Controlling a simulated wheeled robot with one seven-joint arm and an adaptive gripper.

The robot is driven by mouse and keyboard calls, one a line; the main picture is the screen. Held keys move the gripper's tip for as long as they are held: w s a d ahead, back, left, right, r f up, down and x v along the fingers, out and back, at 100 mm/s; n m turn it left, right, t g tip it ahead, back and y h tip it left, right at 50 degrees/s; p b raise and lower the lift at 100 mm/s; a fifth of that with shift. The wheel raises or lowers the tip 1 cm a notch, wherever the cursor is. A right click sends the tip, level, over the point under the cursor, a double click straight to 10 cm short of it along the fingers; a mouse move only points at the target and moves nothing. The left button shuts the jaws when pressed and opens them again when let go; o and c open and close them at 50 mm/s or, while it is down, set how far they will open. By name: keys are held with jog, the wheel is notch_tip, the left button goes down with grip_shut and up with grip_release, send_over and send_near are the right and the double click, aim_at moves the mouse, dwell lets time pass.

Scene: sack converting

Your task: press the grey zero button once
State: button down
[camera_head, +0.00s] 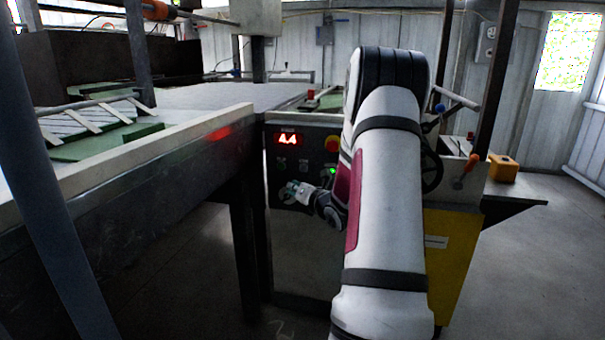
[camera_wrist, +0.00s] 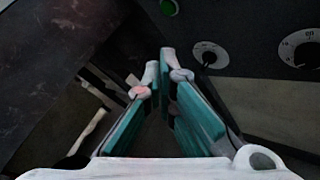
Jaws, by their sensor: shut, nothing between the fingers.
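The control panel (camera_head: 310,150) has a lit red display (camera_head: 288,139) that reads 4.4. Small controls below the display are too dim and small to tell which is the grey zero button. I cannot pick that button out in the wrist view either. My gripper (camera_head: 291,189) is low in front of the panel, below the display. In the wrist view my gripper (camera_wrist: 160,62) shows teal pads, with the fingertips together and nothing held. The gripper and wrist hide part of the lower panel.
A red mushroom button (camera_head: 333,143) and a lit green button (camera_head: 333,171) are right of the display. The wrist view shows a green button (camera_wrist: 169,7) and white-ringed dials (camera_wrist: 210,54). The long bench (camera_head: 150,140) stands left of the panel.

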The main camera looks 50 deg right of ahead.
aim_at(303, 169)
jog(key=shift+w+d+p, duration=0.35)
jog(key=shift+w+d, duration=0.2)
jog(key=shift+d, duration=0.8)
jog(key=shift+w+d+p, duration=0.3)
jog(key=shift+w+d, duration=0.3)
jog(key=shift+d, duration=0.75)
jog(key=shift+w+d+p, duration=0.35)
jog(key=shift+w+d, duration=0.2)
jog(key=shift+d, duration=0.8)
jog(key=shift+d, duration=0.15)
jog(key=shift+w+d+b, duration=0.15)
jog(key=shift+d+b, duration=0.1)
jog(key=shift+b, duration=0.3)
jog(key=shift+w+d, duration=0.2)
jog(key=shift+d, duration=0.2)
jog(key=shift+a+b, duration=0.1)
jog(key=shift+b, duration=0.25)
jog(key=shift+s+a+b, duration=0.4)
jog(key=shift+a+b, duration=0.25)
jog(key=shift+b, duration=0.05)
